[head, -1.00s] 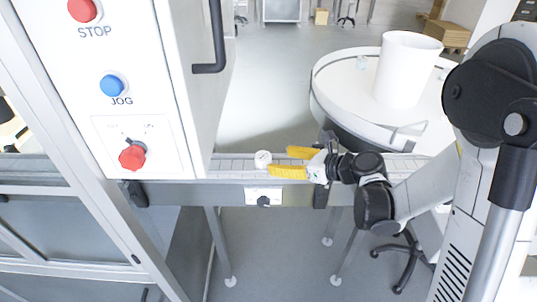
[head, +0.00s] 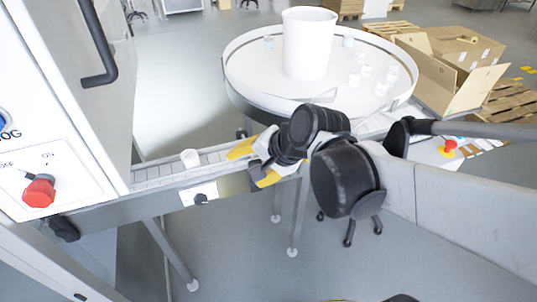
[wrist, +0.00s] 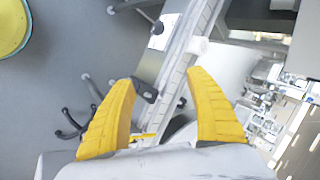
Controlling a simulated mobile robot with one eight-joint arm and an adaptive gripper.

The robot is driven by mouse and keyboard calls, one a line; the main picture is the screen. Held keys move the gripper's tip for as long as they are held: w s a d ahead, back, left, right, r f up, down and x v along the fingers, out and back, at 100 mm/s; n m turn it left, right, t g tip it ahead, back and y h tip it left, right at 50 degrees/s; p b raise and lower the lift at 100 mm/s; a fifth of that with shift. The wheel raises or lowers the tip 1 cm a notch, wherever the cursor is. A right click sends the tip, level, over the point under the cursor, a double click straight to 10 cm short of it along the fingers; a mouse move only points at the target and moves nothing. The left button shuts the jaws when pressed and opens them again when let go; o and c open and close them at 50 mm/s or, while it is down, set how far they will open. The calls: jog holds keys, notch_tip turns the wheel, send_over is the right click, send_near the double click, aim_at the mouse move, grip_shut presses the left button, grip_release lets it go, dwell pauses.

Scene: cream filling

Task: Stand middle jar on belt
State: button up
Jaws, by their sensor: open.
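A small white jar (head: 190,159) stands upright on the conveyor belt (head: 155,172), near the cabinet. It also shows in the wrist view as a white jar (wrist: 198,46) on the belt, beyond the fingertips. My gripper (head: 250,165) is open and empty, with yellow fingers over the belt to the right of the jar and apart from it. In the wrist view the open fingers (wrist: 162,82) have only the belt and floor behind the gap between them. Part of the gripper is hidden by my wrist in the head view.
A round white turntable (head: 240,75) at the belt's right end bears a tall white bin (head: 308,45) and several small white jars (head: 365,70). The cabinet with a red knob (head: 39,190) borders the belt on the left. Cardboard boxes (head: 455,60) stand at the back right.

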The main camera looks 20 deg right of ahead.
jog(key=s+d+r+n+h, duration=0.1)
jog(key=s+d+n+h, duration=0.2)
jog(key=s+d+n, duration=0.2)
jog(key=s+n, duration=0.3)
jog(key=n, duration=0.1)
jog(key=shift+s+d+r+n+h, duration=0.15)
jog(key=shift+d+r+n+h, duration=0.1)
jog(key=shift+r+n+h, duration=0.15)
jog(key=shift+s+f, duration=0.1)
